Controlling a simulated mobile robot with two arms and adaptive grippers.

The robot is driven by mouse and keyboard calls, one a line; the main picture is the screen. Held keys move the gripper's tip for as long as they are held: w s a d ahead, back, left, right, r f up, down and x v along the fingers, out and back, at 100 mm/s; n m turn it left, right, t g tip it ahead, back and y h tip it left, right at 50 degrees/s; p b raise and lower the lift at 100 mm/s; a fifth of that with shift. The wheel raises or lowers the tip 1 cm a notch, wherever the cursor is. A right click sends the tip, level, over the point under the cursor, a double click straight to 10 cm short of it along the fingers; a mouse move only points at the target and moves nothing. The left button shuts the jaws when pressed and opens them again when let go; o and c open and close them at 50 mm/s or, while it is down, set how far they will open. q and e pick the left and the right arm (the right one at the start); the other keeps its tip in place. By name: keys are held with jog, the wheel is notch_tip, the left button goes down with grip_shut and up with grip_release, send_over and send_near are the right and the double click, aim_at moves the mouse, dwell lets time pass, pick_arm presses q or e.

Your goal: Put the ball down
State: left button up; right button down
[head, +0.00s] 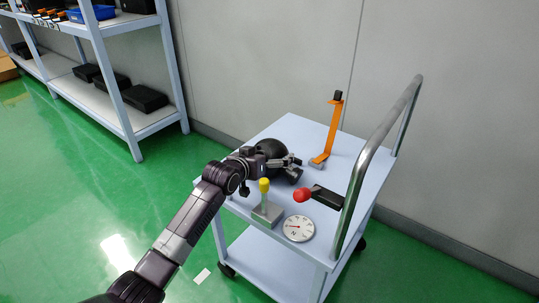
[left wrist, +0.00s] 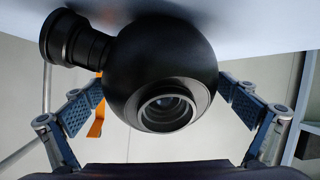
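The ball (head: 271,147) is a black sphere on or just above the top of the cart (head: 292,130); contact with the cart is unclear. In the left wrist view the ball (left wrist: 162,72) has a round lens on its near side and a ribbed black cylinder at upper left. My left gripper (head: 288,166) is at the ball, with a blue-padded finger on each side of it. The fingertips appear to press against its sides, partly hidden by it. My right gripper is not in view.
On the cart stand an orange bracket (head: 331,132), a yellow-knobbed lever on a grey block (head: 267,213), a round dial (head: 298,229) and a red-ended dark handle (head: 326,197). A metal push rail (head: 356,187) rises at right. Shelving (head: 127,97) stands at upper left.

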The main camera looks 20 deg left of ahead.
pick_arm(q)
jog(key=shift+r, duration=0.2)
jog(key=shift+s+r, duration=0.1)
jog(key=shift+s, duration=0.2)
jog(key=p+v, duration=0.2)
jog(key=v, duration=0.4)
jog(key=shift+s+a+r, duration=0.15)
jog(key=shift+s, duration=0.2)
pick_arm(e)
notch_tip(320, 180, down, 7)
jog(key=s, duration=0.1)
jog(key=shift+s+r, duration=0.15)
